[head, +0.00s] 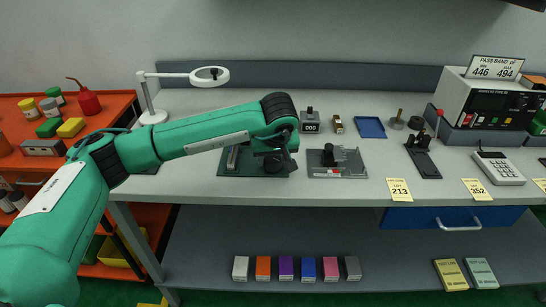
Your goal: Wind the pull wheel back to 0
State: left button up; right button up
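My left arm reaches in from the left over the bench, and its wrist hangs above a dark green base plate (228,172). My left gripper (274,158) points down at the plate's right part, where a dark round part, possibly the pull wheel, shows. The wrist and the dark shapes hide the fingertips, so I cannot tell if they are open or touching it. A small grey counter (310,124) behind the wrist appears to read 000. My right gripper is not in view.
A grey fixture with a black knob (337,163) stands just right of the plate. A ring lamp (209,76) stands behind my arm. A blue tray (370,127), a black stand (423,158) and a calculator (499,168) are farther right. The bench's front strip is mostly clear.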

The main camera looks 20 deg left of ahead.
pick_arm(q)
jog(key=c, duration=0.6)
jog(key=shift+o, duration=0.2)
